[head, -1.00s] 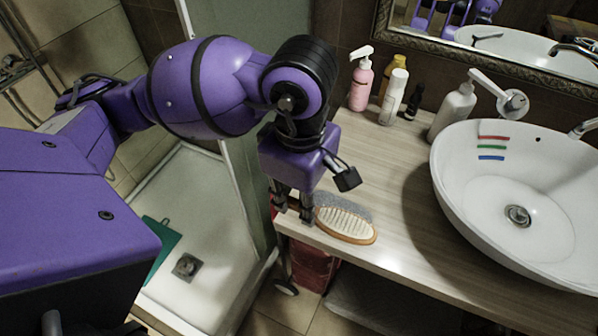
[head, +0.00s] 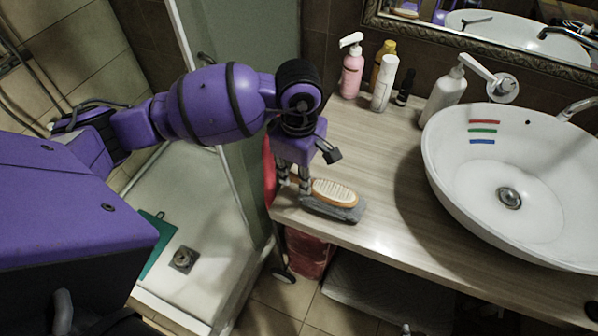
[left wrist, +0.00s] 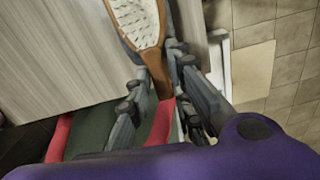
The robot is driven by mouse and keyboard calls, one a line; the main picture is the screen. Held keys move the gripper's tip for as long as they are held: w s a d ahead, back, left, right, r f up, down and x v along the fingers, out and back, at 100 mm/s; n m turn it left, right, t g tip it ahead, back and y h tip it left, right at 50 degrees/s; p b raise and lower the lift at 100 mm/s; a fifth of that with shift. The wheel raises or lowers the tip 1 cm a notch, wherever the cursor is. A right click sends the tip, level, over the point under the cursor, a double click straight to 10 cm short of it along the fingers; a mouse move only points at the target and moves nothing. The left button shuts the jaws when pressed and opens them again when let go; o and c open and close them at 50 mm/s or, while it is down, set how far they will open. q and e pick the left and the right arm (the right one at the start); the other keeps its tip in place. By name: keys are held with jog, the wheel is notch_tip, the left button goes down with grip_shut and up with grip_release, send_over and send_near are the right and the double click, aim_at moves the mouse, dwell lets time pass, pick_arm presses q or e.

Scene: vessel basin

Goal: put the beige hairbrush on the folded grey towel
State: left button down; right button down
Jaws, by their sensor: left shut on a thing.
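The beige hairbrush (head: 335,192) has an oval head with pale bristles facing up and a brown handle. My left gripper (head: 294,186) is shut on its handle. The left wrist view shows the handle (left wrist: 157,76) between the fingers, with the brush head (left wrist: 137,20) pointing away. The folded grey towel (head: 345,213) lies on the counter near its front left corner. The brush head is over the towel and covers its back part. I cannot tell whether they touch. My right gripper is not in view.
The white basin (head: 450,180) stands right of the towel on the wooden counter (head: 385,232). A pink pump bottle (head: 351,72), a white bottle (head: 384,83) and other bottles stand behind. Counter between towel and basin is clear. A red object (head: 269,165) is beside the counter's left edge.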

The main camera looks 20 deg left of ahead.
pick_arm(q)
jog(key=shift+f, duration=0.15)
jog(key=c, duration=1.6)
grip_release()
jog(key=shift+r, duration=6.25)
